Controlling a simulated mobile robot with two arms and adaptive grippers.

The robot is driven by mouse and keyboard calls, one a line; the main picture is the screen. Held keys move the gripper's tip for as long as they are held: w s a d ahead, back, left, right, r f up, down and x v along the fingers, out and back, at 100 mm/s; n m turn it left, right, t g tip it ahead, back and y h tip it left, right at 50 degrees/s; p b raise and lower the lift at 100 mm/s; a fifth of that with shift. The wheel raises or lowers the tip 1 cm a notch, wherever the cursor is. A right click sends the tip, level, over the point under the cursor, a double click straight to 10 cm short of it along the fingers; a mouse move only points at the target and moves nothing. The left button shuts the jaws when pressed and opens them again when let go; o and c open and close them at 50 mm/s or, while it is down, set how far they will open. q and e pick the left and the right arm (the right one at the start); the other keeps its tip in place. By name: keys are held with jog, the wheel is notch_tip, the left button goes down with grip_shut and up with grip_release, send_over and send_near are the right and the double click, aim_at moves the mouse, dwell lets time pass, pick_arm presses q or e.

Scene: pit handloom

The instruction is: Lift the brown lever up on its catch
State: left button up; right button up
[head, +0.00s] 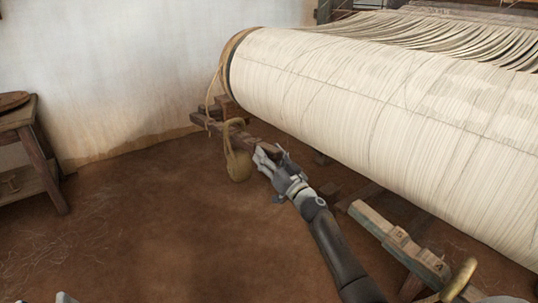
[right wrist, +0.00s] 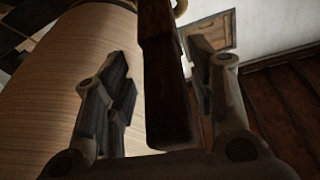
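The brown lever (head: 262,139) is a dark wooden bar low beside the near-left end of the big warp roll, sloping down toward my right gripper. My right gripper (head: 268,157) is at the lever's near end. In the right wrist view the lever (right wrist: 168,95) runs between the two spread fingers of my right gripper (right wrist: 160,92). I cannot make out the catch for certain. Small grey tips at the bottom left edge may be my left gripper (head: 62,298); their opening cannot be judged.
The cream warp roll (head: 380,100) overhangs on the right. A notched wooden beam (head: 400,243) and brass-coloured piece (head: 459,280) lie lower right. A wooden stool (head: 35,150) stands left; the floor between is clear.

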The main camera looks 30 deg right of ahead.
pick_arm(q)
jog(key=shift+r, duration=0.1)
pick_arm(e)
jog(key=shift+r, duration=0.15)
jog(key=v, duration=1.2)
